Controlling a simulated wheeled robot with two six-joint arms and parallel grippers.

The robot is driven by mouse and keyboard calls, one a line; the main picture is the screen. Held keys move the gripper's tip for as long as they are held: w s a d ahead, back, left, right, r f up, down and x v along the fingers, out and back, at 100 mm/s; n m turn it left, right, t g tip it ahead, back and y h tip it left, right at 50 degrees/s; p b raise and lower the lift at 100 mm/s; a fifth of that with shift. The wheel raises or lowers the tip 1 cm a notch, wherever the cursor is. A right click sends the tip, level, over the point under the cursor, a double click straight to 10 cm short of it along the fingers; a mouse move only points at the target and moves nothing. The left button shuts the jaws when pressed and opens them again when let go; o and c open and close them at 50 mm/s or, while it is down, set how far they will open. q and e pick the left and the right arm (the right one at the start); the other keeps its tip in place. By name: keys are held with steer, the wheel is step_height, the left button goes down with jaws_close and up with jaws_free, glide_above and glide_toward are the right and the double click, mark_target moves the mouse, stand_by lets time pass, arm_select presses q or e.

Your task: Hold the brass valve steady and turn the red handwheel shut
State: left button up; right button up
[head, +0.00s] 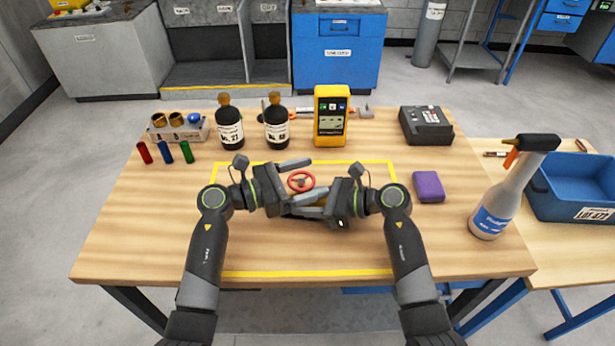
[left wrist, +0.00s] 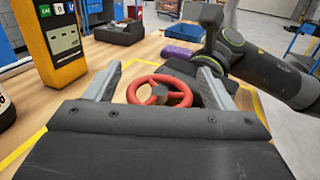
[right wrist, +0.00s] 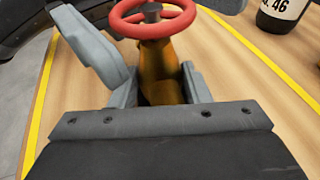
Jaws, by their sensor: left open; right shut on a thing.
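The red handwheel (head: 301,182) sits on top of the brass valve, in the middle of the yellow-taped area. The brass valve (right wrist: 162,75) stands upright below the wheel in the right wrist view; in the head view the grippers mostly hide it. My right gripper (right wrist: 160,95) is shut on the valve body below the wheel. My left gripper (left wrist: 158,85) is open, with its two fingers on either side of the handwheel, which also shows in the left wrist view (left wrist: 135,92). I cannot tell whether the fingers touch the rim.
Two dark bottles (head: 230,130) and a yellow meter (head: 331,125) stand behind the valve. A purple block (head: 428,187) and a spray bottle (head: 495,205) are to the right. The table front is clear.

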arm_select(q)
steer(key=shift+d, duration=0.1)
steer(key=shift+c, duration=0.5)
steer(key=c, duration=0.9)
steer(key=shift+m+g, duration=0.3)
steer(key=shift+g, duration=0.2)
steer(key=m+g, duration=0.2)
steer(key=g, duration=0.1)
steer(key=m+g+h, duration=0.1)
steer(key=m+g, duration=0.1)
steer(key=g, duration=0.2)
steer(key=shift+s+m, duration=0.2)
steer(key=shift+m, duration=0.1)
steer(key=shift+s+f+m+g+y, duration=0.1)
steer(key=shift+m+g+y, duration=0.35)
steer(key=shift+m+g, duration=0.6)
steer(key=shift+s+r+m+g+y, duration=0.1)
steer(key=shift+m+g+y, duration=0.4)
steer(key=shift+g, duration=0.9)
steer(key=shift+s+f+m+g+y, duration=0.1)
steer(key=shift+m+g+y, duration=0.25)
steer(key=shift+m+g, duration=0.75)
steer(key=shift+s+m+g+y, duration=0.15)
steer(key=shift+m+g+y, duration=0.15)
steer(key=shift+g, duration=0.45)
steer(key=o, duration=1)
